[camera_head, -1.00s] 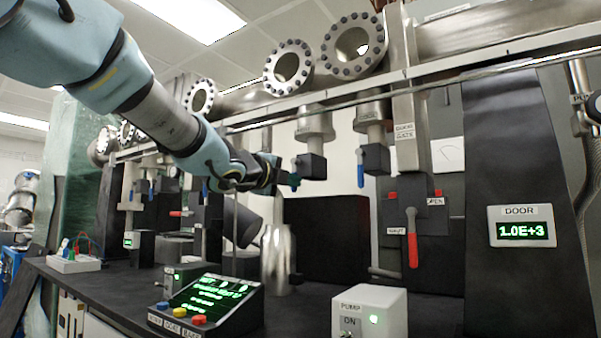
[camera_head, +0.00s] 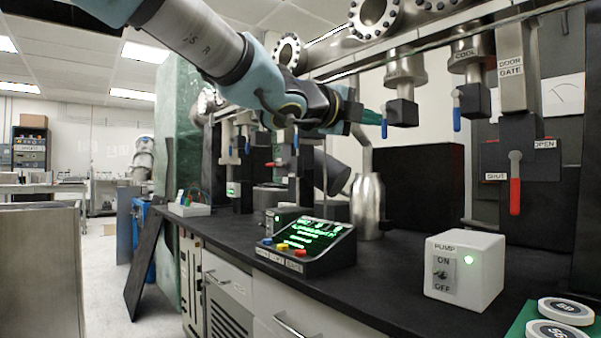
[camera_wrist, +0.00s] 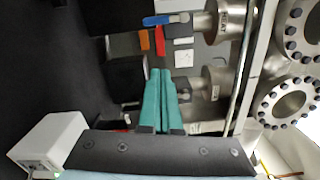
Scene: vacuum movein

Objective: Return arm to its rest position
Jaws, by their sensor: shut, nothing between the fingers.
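My arm reaches in from the top left of the head view and hangs over the black bench. My gripper (camera_head: 376,115) is at its end, close to the blue-handled valves in the picture. In the wrist view its two teal fingers (camera_wrist: 160,74) lie side by side, shut and empty. They point towards the valves and the red handle, and I cannot tell how far off these are.
The bench (camera_head: 390,262) carries a control panel (camera_head: 310,243), a white pump box (camera_head: 465,270) and a metal bottle (camera_head: 368,205). Blue-handled valves (camera_head: 401,110) and a red lever (camera_head: 515,185) hang above. A metal cabinet (camera_head: 40,270) stands left; open floor (camera_head: 105,275) lies between.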

